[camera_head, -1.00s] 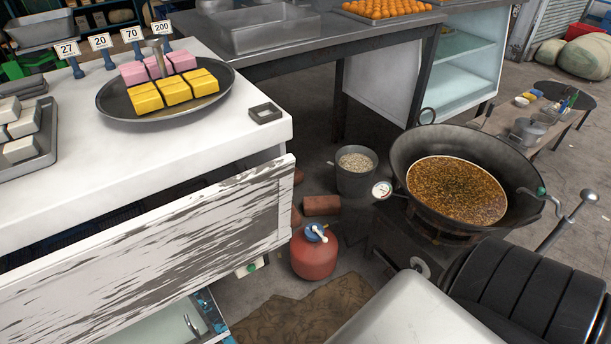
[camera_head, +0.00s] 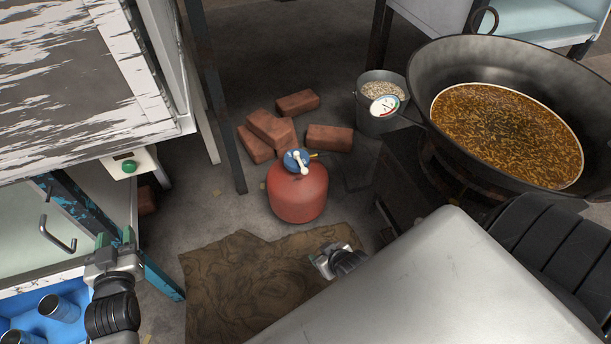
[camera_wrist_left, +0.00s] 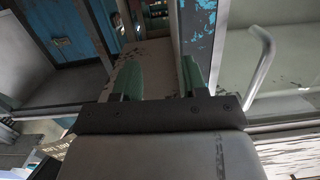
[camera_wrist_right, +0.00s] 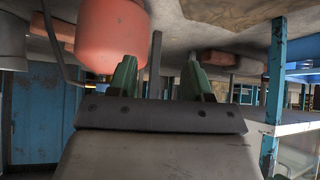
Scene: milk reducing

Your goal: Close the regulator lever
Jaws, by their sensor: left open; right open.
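The regulator lever (camera_head: 299,161) is a small white handle on the blue regulator (camera_head: 291,163) on top of the red gas cylinder (camera_head: 300,193), which stands on the floor. In the right wrist view the red cylinder (camera_wrist_right: 112,35) fills the upper left; its lever is not clear there. My right gripper (camera_head: 322,262) is open and empty, low over the brown cloth, in front of and apart from the cylinder. My left gripper (camera_head: 116,243) is open and empty at the left, beside the cabinet. Its green fingers show apart in the left wrist view (camera_wrist_left: 160,78).
Loose bricks (camera_head: 268,130) lie behind the cylinder. A pot of grain (camera_head: 381,100) and a large wok (camera_head: 460,60) of brown food stand to the right. A brown cloth (camera_head: 225,285) covers the floor in front. The cabinet's metal handle (camera_head: 58,236) is near my left gripper.

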